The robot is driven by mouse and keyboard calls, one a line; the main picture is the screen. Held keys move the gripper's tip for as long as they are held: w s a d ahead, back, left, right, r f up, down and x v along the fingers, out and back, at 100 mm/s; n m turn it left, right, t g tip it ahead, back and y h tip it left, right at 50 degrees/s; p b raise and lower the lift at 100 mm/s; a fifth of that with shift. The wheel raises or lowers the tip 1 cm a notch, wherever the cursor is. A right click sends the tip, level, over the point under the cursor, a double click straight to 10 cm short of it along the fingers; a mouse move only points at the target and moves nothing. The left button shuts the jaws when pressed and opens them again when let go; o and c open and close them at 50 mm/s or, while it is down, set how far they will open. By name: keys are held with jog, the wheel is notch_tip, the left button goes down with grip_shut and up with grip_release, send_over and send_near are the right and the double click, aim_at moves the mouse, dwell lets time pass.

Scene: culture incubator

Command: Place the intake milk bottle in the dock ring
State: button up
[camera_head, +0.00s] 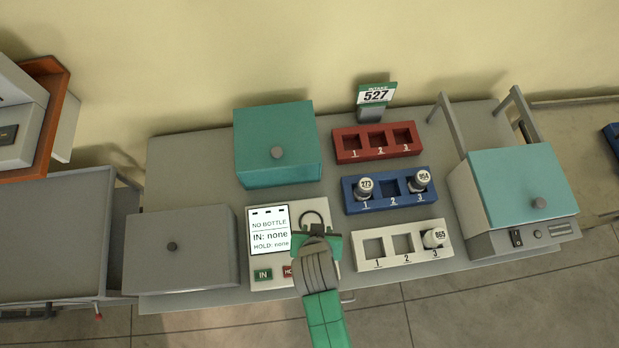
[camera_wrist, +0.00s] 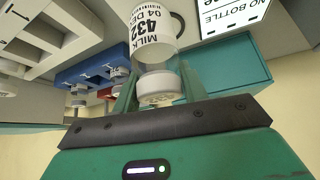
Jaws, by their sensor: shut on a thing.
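My gripper (camera_head: 316,236) is over the front of the dock panel, just below the black dock ring (camera_head: 316,216) in the head view. In the wrist view my gripper (camera_wrist: 157,92) is shut on a clear bottle with a white cap (camera_wrist: 160,87) and a white label reading MILK, 04 DEC and 432 (camera_wrist: 152,28). The head view hides this bottle behind the gripper. The dark ring (camera_wrist: 178,22) shows beside the bottle in the wrist view; I cannot tell whether the bottle is inside it. The dock screen (camera_head: 268,231) reads NO BOTTLE, IN: none, HOLD: none.
A red rack (camera_head: 345,158) is empty. A blue rack (camera_head: 391,209) holds bottles 273 and 954 in slots 1 and 3. A white rack (camera_head: 389,265) holds bottle 865 in slot 3. A sign (camera_head: 376,96) reads 527. Teal (camera_head: 277,120) and grey (camera_head: 205,273) boxes flank the dock.

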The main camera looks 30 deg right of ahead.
jog(key=w, duration=0.2)
jog(key=w+d, duration=0.1)
jog(key=w, duration=0.3)
jog(key=shift+d+f, duration=0.3)
jog(key=shift+d, duration=0.05)
jog(key=shift+w+d+f, duration=0.1)
jog(key=shift+w+f, duration=0.05)
jog(key=shift+f, duration=0.75)
jog(key=shift+w+f, duration=0.1)
jog(key=shift+f, duration=0.75)
jog(key=shift+f, duration=0.15)
jog(key=o, duration=1)
jog(key=shift+o, duration=0.2)
jog(key=p+v, duration=0.1)
jog(key=v, duration=1.1)
